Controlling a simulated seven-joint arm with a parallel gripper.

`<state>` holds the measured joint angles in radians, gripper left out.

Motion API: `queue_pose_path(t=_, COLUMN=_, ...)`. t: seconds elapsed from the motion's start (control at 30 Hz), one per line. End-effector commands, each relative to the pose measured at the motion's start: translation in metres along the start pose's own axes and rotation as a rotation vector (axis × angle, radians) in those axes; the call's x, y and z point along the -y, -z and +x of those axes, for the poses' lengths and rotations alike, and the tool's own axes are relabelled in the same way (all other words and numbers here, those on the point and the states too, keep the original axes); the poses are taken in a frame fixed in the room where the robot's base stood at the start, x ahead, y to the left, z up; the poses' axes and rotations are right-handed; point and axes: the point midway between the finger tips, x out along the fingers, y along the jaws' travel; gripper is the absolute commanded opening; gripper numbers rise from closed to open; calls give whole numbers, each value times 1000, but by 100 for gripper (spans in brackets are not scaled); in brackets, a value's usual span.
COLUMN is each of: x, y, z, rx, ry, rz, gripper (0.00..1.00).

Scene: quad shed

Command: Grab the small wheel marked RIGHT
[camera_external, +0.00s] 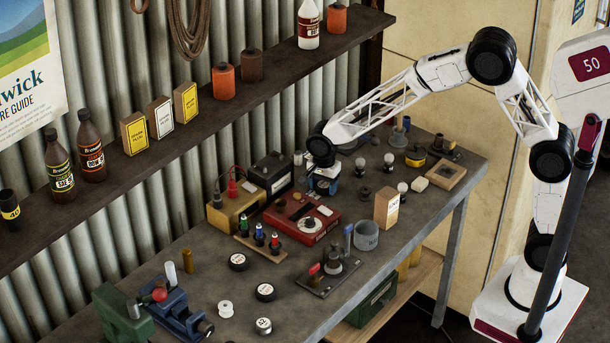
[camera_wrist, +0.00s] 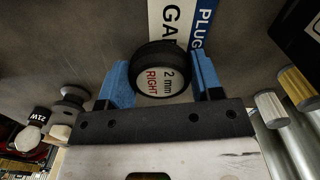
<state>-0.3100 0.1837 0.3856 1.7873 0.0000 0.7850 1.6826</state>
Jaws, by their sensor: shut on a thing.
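A small black-rimmed wheel (camera_wrist: 161,77) sits between the two blue fingers of my gripper (camera_wrist: 161,82) in the wrist view. Its pale face reads "2 mm" in black and "RIGHT" in red. The fingers touch it on both sides, so my gripper is shut on it. In the external view my gripper (camera_external: 322,182) is over the back middle of the bench, near the black-topped battery-like box. The wheel cannot be made out there.
A red case (camera_external: 318,238) stands just in front of my gripper on the bench. A dark box (camera_external: 271,174) is to its left. Several small jars and knobs stand to the right. A white and blue "PLUG GAP" card (camera_wrist: 172,22) lies behind the wheel. The bench's front left holds a vise (camera_external: 180,310).

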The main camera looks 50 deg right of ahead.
Motion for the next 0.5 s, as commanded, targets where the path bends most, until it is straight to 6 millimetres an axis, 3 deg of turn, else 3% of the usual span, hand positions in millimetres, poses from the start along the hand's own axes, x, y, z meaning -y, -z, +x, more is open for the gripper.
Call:
queue_pose_path(t=0.27, x=0, y=0, z=-2, rx=0, ry=0, rz=0, gripper=35)
queue_pose_path(t=0.5, x=0, y=0, z=-18, rx=0, ry=2, rz=0, gripper=35)
